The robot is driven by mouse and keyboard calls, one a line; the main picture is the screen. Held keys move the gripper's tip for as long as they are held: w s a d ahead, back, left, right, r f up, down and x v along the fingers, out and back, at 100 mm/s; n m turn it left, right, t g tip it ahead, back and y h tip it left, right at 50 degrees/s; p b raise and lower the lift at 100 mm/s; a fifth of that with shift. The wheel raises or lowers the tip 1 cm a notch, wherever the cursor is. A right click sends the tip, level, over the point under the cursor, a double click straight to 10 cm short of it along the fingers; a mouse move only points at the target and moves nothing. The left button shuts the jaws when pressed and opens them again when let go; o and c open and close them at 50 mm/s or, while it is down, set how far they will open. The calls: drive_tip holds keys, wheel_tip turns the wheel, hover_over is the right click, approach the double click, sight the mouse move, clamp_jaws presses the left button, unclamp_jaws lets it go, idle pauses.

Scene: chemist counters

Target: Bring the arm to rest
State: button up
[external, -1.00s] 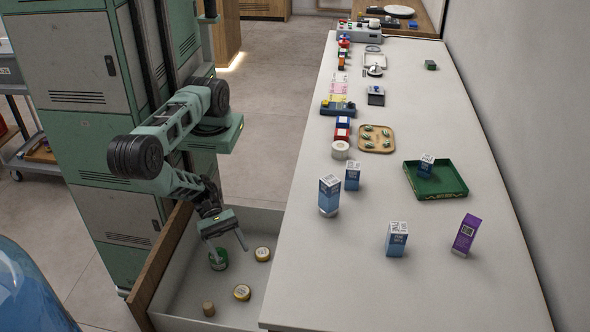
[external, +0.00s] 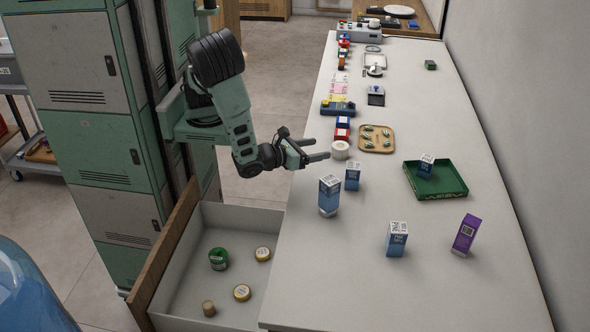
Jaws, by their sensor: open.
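My gripper (external: 319,149) is open and empty. It is raised above the near left edge of the counter (external: 330,262), with its fingers pointing right. Its fingertips show close to a white tape roll (external: 340,150) in the picture; I cannot tell the gap in depth. My arm (external: 238,125) comes down from the column and bends toward the counter, clear of the open drawer (external: 180,280) below it.
The drawer holds a green tin (external: 219,259), yellow-lidded jars and a cork-coloured piece. Blue-white boxes (external: 329,196) and a purple box (external: 465,234) stand on the counter. A green tray (external: 440,192) holds another box. A wooden tray (external: 377,146) lies behind.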

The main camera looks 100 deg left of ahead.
drive_tip(key=s+a+r+n+g+y, duration=0.2)
drive_tip(key=a+n+g+y, duration=0.3)
drive_tip(key=a+n+g, duration=0.45)
drive_tip(key=s+a+n+g+h+b, duration=0.2)
drive_tip(key=s+a+n+g+h, duration=0.8)
drive_tip(key=s+a+n, duration=0.65)
wheel_tip(320, 180, up, 20)
drive_tip(key=w+n+t+h+p, duration=0.1)
drive_tip(key=n+t+h+p, duration=0.4)
drive_tip(key=n+p, duration=0.8)
drive_tip(key=f+m+b, duration=0.1)
drive_tip(key=f, duration=0.1)
drive_tip(key=f+m+t+y+b, duration=0.1)
drive_tip(key=f+m, duration=0.1)
drive_tip(key=f, duration=0.1)
drive_tip(key=shift+w+d+f, duration=0.1)
drive_tip(key=shift+w+f, duration=0.05)
drive_tip(key=shift+w, duration=0.05)
